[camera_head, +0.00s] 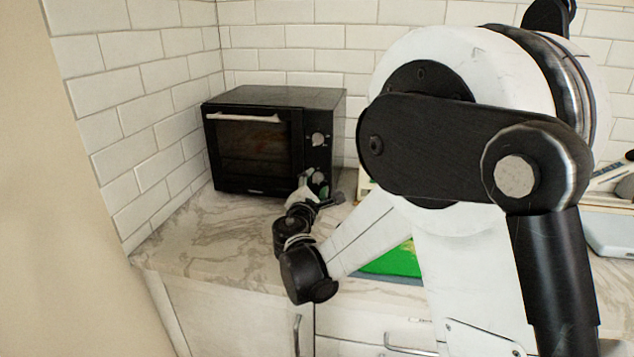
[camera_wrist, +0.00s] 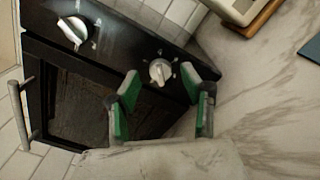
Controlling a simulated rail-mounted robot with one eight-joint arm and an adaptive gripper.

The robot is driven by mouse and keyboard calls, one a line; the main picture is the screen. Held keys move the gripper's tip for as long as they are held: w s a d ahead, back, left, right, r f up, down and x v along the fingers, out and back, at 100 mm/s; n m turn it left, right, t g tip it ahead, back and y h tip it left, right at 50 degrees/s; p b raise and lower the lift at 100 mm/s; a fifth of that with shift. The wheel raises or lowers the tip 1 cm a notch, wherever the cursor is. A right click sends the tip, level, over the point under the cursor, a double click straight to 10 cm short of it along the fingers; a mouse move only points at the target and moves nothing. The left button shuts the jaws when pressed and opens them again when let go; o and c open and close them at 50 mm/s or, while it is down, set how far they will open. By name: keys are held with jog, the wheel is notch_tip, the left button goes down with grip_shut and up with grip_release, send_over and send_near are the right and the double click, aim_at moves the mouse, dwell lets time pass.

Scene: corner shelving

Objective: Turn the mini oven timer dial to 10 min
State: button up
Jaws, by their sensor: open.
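A black mini oven (camera_head: 251,143) stands on the marble counter in the corner, door closed. Its upper silver dial (camera_head: 318,139) shows on the right control panel. In the wrist view one silver dial (camera_wrist: 73,31) is at upper left and another silver dial (camera_wrist: 159,71) is near the middle, with small marks around it. I cannot read the marks. My gripper (camera_wrist: 164,106) is open, its green-padded fingers on either side of the middle dial in the picture, with no visible contact.
The marble counter (camera_head: 190,235) is clear in front of the oven's left side. A green item (camera_head: 397,262) lies on the counter behind my arm. A pale object on a wooden base (camera_wrist: 250,14) stands right of the oven. White tiled walls close in behind and left.

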jog(key=shift+w+d, duration=0.15)
jog(key=shift+w, duration=0.65)
grip_shut()
jog(key=shift+f+m+b, duration=0.15)
jog(key=shift+m+b, duration=0.35)
jog(key=shift+b, duration=0.1)
jog(key=shift+m, duration=0.4)
grip_release()
jog(key=s+a, duration=0.2)
jog(key=s, duration=1)
